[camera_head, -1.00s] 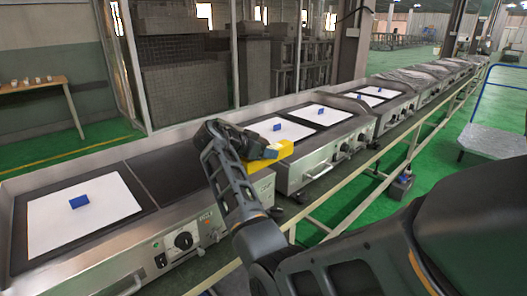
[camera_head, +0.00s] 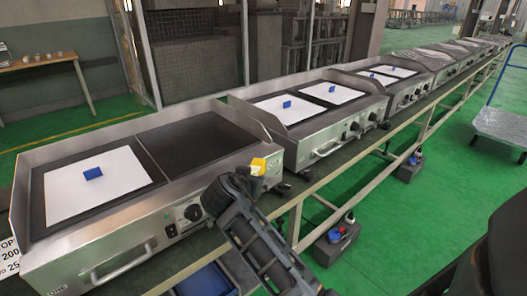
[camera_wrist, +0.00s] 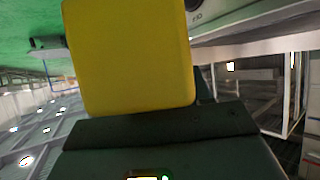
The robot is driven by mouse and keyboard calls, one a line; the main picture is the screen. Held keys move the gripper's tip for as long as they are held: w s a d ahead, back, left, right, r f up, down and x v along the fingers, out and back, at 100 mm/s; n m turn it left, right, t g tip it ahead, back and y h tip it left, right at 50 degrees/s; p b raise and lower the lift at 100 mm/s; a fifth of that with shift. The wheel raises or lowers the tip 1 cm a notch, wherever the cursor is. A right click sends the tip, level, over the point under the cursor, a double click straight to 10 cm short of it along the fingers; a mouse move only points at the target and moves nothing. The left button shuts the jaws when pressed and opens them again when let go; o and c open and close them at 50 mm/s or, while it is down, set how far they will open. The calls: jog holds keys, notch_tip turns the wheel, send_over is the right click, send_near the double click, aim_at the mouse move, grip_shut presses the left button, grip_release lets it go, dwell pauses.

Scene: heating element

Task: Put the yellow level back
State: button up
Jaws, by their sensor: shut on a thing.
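The yellow level (camera_wrist: 130,55) fills the upper middle of the wrist view, close to the camera, held by my gripper (camera_wrist: 160,112). In the head view only a small end of the yellow level (camera_head: 258,165) shows, at the front right corner of the nearest heating unit; my arm hides the rest. My gripper (camera_head: 245,177) is shut on it. The fingertips are not clearly visible. I cannot tell whether the level touches the unit.
The nearest heating unit (camera_head: 75,245) has a white sheet (camera_head: 95,184) with a blue block (camera_head: 92,173) and a bare dark plate (camera_head: 195,142). More units run off to the right along a rail (camera_head: 340,183). Dark boxes (camera_head: 337,240) stand below it.

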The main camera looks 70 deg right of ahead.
jog(key=w+a+f+n+t+y, duration=0.1)
jog(key=a+f+n+t+y, duration=0.2)
jog(key=a+f, duration=0.4)
jog(key=w+a+f+n+t+y, duration=0.1)
jog(key=a+f+n+t+y, duration=0.2)
jog(key=a, duration=1.2)
jog(key=w+a+f+n+t+y, duration=0.1)
jog(key=a+f+n+t+y, duration=0.3)
jog(key=a+f+n, duration=0.6)
notch_tip(320, 180, down, 2)
jog(key=shift+a+f+y, duration=0.1)
jog(key=shift+a+y, duration=0.65)
jog(key=shift+y, duration=0.25)
jog(key=shift+w, duration=0.15)
